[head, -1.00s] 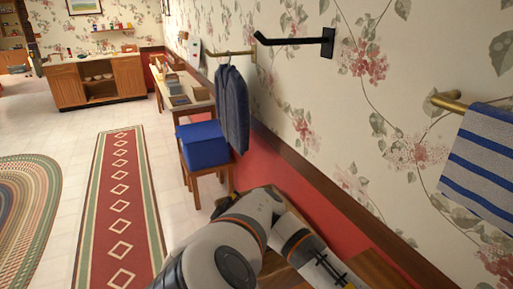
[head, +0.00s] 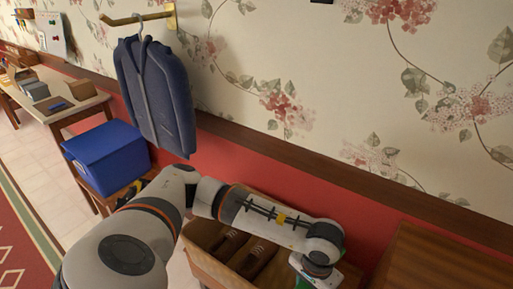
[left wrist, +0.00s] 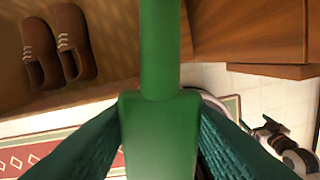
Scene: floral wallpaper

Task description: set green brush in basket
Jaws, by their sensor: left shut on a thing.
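The green brush (left wrist: 160,50) runs up the middle of the left wrist view as a long green handle with a wider block below. My left gripper (left wrist: 160,112) is shut on it, one textured finger on each side. In the head view the gripper (head: 318,274) is at the bottom edge, right of a tan container with brown shoes; the brush cannot be made out clearly there. A blue box-shaped basket (head: 105,158) stands on a wooden stool at the left, well away from the gripper. Its inside is not clearly visible. My right gripper is not in view.
The tan shoe container (head: 205,270) holds brown shoes (head: 240,252), also seen in the left wrist view (left wrist: 38,50). A brown wooden surface (head: 440,262) is at the right. A blue jacket (head: 157,90) hangs by the blue basket. A table (head: 60,105) stands behind.

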